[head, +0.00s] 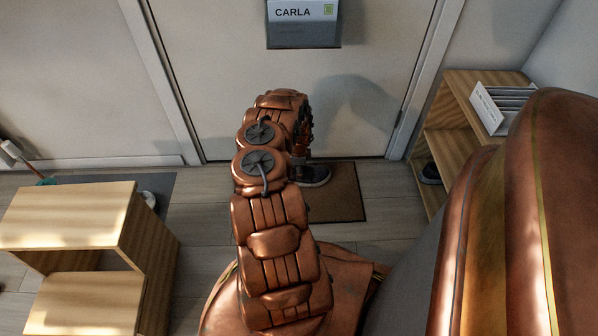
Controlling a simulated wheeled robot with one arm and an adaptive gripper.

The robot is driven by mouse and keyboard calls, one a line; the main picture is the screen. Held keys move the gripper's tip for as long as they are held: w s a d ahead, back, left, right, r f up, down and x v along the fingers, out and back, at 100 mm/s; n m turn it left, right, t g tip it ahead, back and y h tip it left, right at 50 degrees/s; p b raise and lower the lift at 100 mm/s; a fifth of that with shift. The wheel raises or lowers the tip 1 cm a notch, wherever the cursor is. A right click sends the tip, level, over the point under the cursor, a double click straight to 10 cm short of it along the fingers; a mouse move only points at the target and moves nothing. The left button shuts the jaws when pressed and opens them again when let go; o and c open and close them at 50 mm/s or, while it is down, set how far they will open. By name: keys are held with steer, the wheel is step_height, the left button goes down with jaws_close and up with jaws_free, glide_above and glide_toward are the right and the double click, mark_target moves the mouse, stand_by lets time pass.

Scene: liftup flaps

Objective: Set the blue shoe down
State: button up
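A dark shoe with a pale sole (318,177) shows just beyond and to the right of my arm, over the brown doormat (345,205) in front of the door. Its left part is hidden behind my arm, and its colour is hard to tell as blue. My gripper (299,162) is mostly hidden by my arm and seems to point down at the shoe. I cannot tell whether its fingers are closed on the shoe, or whether the shoe touches the mat.
A wooden shelf (462,88) stands right of the door, with a white rack (500,105) on top and a dark shoe (430,173) inside. A wooden stepped unit (65,215) stands at left, near a dark mat (160,183). Floor around the doormat is clear.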

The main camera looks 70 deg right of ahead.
steer(key=o, duration=1.5)
steer(key=shift+c, duration=0.2)
step_height(320, 180, up, 12)
steer(key=p, duration=0.4)
steer(key=shift+r, duration=0.1)
